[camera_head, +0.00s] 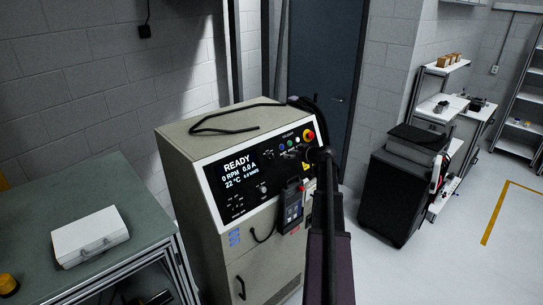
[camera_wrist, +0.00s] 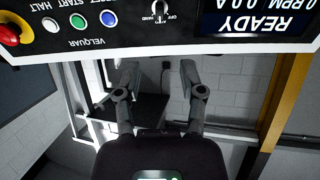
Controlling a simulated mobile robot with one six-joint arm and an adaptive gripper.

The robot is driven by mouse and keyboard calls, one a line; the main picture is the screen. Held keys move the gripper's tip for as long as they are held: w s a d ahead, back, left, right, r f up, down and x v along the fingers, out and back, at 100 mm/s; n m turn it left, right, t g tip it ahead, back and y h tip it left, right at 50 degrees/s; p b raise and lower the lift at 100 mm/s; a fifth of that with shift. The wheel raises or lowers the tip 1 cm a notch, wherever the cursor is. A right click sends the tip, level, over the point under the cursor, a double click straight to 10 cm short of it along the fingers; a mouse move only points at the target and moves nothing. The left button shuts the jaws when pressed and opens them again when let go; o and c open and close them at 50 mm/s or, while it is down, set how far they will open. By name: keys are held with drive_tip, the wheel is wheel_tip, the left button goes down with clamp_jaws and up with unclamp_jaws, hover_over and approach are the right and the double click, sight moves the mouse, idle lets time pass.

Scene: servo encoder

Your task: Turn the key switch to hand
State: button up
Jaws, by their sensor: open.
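The key switch (camera_wrist: 161,10) is at the top of the wrist view, on the black control panel (camera_wrist: 110,42), with small labels around it. The panel appears upside down there. Its knob is partly cut by the frame edge, and I cannot tell its exact setting. My gripper (camera_wrist: 159,72) is open, with its two fingers apart and nothing between them. The fingers appear below the panel's edge in the wrist view, apart from the switch. In the head view my gripper (camera_head: 301,153) is in front of the panel's right part, and the switch is too small to make out.
A red stop button (camera_wrist: 12,30) and white, green and blue buttons (camera_wrist: 108,18) sit beside the switch. The lit READY display (camera_head: 238,170) is on the other side. A handheld pendant (camera_head: 291,207) hangs on the cabinet (camera_head: 200,165) front. A bench (camera_head: 95,185) stands left.

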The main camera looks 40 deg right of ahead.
sight(267, 154)
drive_tip(key=b+x, duration=0.4)
drive_tip(key=x, duration=0.9)
drive_tip(key=shift+b, duration=0.35)
drive_tip(key=shift+c, duration=0.2)
clamp_jaws()
drive_tip(key=shift+a, duration=0.35)
drive_tip(key=shift+d, duration=0.3)
